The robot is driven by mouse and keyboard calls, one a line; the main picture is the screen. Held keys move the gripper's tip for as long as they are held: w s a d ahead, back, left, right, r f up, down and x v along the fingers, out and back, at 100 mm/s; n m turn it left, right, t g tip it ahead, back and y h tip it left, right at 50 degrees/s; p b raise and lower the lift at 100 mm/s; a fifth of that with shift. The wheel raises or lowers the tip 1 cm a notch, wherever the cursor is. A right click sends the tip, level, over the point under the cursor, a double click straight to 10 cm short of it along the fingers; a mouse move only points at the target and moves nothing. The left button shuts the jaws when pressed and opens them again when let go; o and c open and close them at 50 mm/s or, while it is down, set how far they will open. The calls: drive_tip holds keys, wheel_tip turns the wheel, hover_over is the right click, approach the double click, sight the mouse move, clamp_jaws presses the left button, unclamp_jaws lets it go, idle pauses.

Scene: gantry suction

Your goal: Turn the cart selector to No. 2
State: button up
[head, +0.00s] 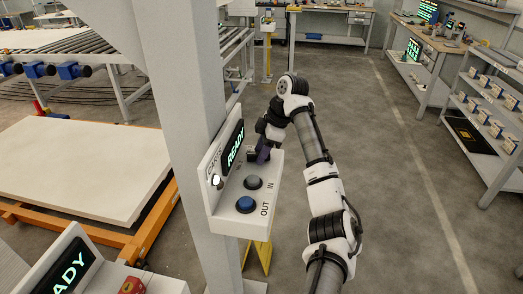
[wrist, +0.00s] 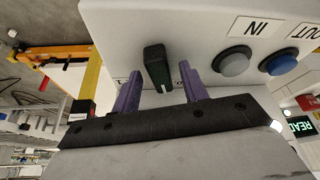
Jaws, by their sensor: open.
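The cart selector (wrist: 157,62) is a dark knob with a small white mark near its lower end, on the face of a white control box (wrist: 110,25). My gripper (wrist: 159,72) is open, with one purple finger on each side of the knob. Small gaps show between the knob and both fingers, so it does not look clamped. Number labels beside the knob are partly hidden by the fingers; one looks like a 1. In the head view my gripper (head: 262,154) is at the box's far end and hides the selector.
A grey IN button (head: 253,182) and a blue OUT button (head: 245,204) sit close by on the box, below a READY display (head: 234,143). A grey post (head: 185,110) stands left of the box. An orange cart (head: 140,240) bears a white slab (head: 85,165).

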drive_tip(key=b+v, duration=0.1)
drive_tip(key=v, duration=1.2)
drive_tip(key=shift+r, duration=0.4)
drive_tip(key=shift+d+f, duration=0.1)
